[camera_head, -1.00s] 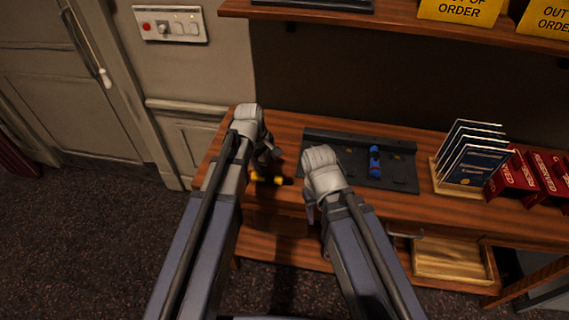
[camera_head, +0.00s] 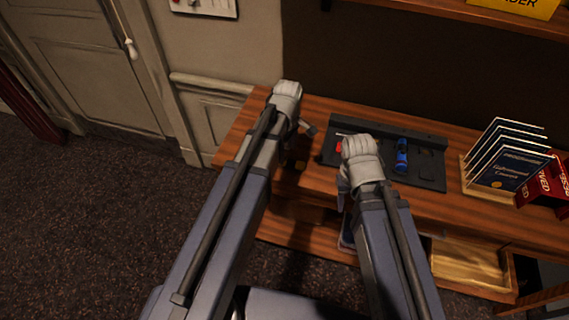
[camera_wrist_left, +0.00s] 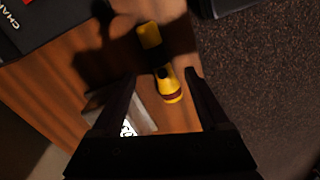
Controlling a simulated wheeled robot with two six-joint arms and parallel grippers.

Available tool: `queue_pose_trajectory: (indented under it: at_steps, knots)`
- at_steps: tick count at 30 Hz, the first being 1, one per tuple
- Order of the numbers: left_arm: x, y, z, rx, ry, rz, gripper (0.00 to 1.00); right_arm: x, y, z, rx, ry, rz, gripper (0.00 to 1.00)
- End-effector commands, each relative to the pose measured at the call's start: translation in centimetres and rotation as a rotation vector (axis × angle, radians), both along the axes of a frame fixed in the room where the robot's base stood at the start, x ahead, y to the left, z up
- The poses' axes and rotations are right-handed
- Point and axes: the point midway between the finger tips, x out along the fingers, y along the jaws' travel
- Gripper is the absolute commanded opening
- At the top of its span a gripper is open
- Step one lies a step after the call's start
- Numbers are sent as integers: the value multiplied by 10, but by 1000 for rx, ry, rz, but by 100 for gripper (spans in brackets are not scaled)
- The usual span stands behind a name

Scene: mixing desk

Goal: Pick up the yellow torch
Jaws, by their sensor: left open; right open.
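The yellow torch (camera_wrist_left: 169,86) has yellow ends and a black middle. It lies on the wooden desk in the left wrist view. Its nearer end is between the fingers of my open left gripper (camera_wrist_left: 160,76), with gaps at both sides.
A black tray (camera_head: 430,168) holds a blue object (camera_head: 402,155), and something red (camera_head: 339,147) shows at its left. Booklets stand in a wooden rack (camera_head: 482,187) with red boxes (camera_head: 540,187) beyond. A pale object with lettering (camera_wrist_left: 125,112) lies left of the torch.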

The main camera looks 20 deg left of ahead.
Motion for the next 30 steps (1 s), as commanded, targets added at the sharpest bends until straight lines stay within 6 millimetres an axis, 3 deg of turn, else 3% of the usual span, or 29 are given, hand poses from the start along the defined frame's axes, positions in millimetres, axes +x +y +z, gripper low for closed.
queue_pose_trajectory:
  at_steps: [15,24,30]
  knots:
    - [1,10,-51,0,-1,-1,78,0,0,-51,0,0,0,50]
    - [1,10,-51,0,0,-1,78,0,0,-51,0,0,0,50]
    - [1,10,-51,0,-1,-1,56,0,0,-51,0,0,0,50]
